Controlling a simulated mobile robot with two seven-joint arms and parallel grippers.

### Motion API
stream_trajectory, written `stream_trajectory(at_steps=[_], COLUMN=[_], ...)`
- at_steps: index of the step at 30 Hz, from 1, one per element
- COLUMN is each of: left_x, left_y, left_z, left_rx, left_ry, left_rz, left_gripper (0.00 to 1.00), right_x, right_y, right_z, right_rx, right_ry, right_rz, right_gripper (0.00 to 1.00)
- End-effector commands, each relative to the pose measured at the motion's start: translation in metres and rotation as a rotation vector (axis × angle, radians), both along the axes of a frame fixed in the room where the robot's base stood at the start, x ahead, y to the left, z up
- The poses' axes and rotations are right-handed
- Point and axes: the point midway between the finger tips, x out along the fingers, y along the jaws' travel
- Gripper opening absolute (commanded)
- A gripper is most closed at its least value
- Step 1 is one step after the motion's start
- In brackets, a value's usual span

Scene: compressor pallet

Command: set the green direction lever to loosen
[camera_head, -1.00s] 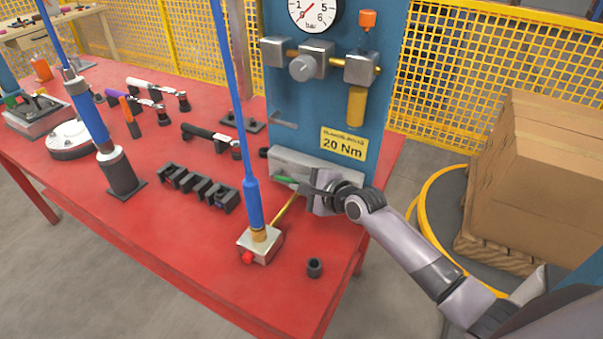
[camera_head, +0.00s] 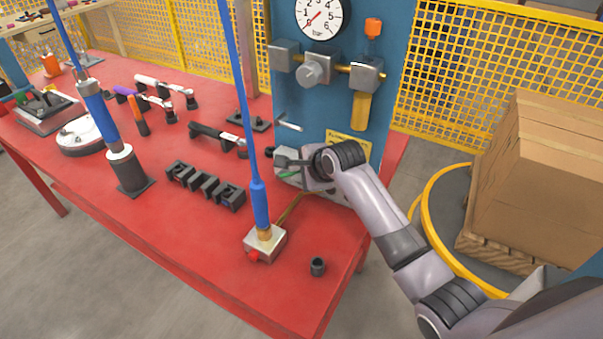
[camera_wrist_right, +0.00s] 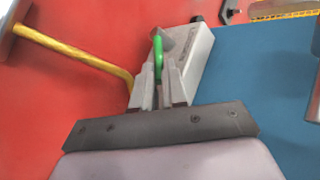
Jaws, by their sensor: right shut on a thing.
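The green direction lever (camera_wrist_right: 158,52) sits on a grey block (camera_wrist_right: 194,62) at the foot of the blue panel. In the right wrist view its green end stands between the fingertips of my right gripper (camera_wrist_right: 158,76), which is shut on it. In the head view my right gripper (camera_head: 288,163) is at the block, and only a bit of green (camera_head: 287,174) shows beside the fingers. The arm hides much of the block, and I cannot read which setting the lever points to. My left gripper is in neither view.
The blue panel (camera_head: 300,100) carries a gauge (camera_head: 319,17) and valves. A hose fitting block (camera_head: 265,243) with a blue hose and a black socket (camera_head: 317,266) stand nearby on the red table (camera_head: 180,240). A black holder (camera_head: 205,186) lies left. Cardboard boxes (camera_head: 530,180) stand right.

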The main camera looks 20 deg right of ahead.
Motion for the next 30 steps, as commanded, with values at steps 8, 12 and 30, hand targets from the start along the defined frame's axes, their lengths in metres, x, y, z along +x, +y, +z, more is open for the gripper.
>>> stream_trajectory(at_steps=[8,12,30], left_x=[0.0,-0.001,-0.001], left_y=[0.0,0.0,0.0], left_z=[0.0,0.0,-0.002], left_rx=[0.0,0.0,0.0], left_ry=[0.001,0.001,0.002], left_rz=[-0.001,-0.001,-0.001], left_gripper=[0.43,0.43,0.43], right_x=[0.0,0.0,-0.01], right_y=[0.0,0.0,-0.003], right_z=[-0.001,-0.001,0.011], right_rx=[-0.006,-0.005,-0.003], right_ry=[0.009,0.008,0.003], right_rz=[0.0,0.0,0.001], right_gripper=[0.0,0.0,0.23])
